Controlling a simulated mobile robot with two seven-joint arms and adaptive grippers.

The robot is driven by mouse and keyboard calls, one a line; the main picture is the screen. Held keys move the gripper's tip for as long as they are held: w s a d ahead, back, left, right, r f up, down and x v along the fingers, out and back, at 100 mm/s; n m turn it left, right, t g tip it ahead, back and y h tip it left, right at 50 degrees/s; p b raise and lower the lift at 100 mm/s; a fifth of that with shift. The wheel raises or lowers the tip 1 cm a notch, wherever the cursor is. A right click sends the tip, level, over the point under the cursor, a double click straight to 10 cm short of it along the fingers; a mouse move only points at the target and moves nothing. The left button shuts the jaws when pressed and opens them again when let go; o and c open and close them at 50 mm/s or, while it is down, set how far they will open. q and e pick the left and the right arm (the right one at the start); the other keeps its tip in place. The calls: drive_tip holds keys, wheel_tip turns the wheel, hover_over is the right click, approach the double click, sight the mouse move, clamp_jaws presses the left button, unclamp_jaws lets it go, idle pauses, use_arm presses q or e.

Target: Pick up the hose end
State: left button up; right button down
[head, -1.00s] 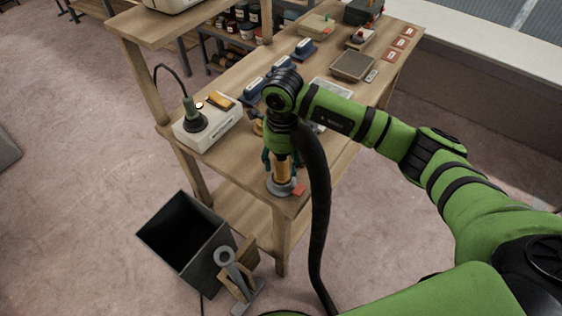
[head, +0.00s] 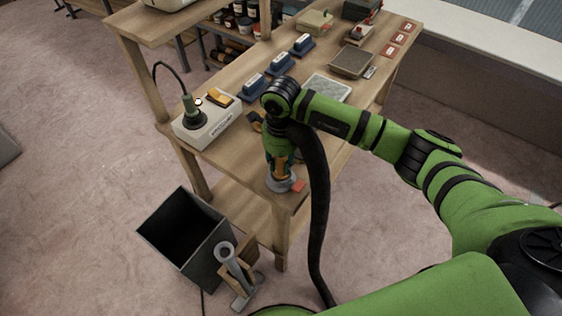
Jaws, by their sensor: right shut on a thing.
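The black hose (head: 318,200) rises from the floor and curves over beside my right gripper's wrist. My right gripper (head: 280,168) points down at the workbench's near corner. Its teal fingers are shut around an upright orange-yellow piece, which looks like the hose end (head: 282,173). Its top and its join to the hose are hidden behind the gripper. Its lower part is at a round grey base (head: 284,185) on the bench, and I cannot tell whether it is lifted clear. My left gripper is not in view.
The wooden workbench (head: 228,153) holds a grey-white box (head: 208,123), blue blocks (head: 253,87) and a grey slab (head: 327,89). A small red piece (head: 299,186) lies by the grey base. A dark open bin (head: 212,258) and a grey-and-wood stand (head: 236,275) are on the floor.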

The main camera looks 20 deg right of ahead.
drive_tip(key=r+b, duration=0.1)
drive_tip(key=r, duration=0.1)
drive_tip(key=r+b, duration=0.1)
drive_tip(key=r, duration=0.1)
drive_tip(key=shift+s+d+b, duration=0.15)
drive_tip(key=shift+d+b, duration=0.15)
drive_tip(key=shift+d, duration=0.1)
drive_tip(key=s+d+r+b, duration=0.4)
drive_tip(key=s+d+r, duration=0.3)
drive_tip(key=d, duration=0.1)
drive_tip(key=shift+d, duration=0.15)
drive_tip(key=shift+f, duration=0.1)
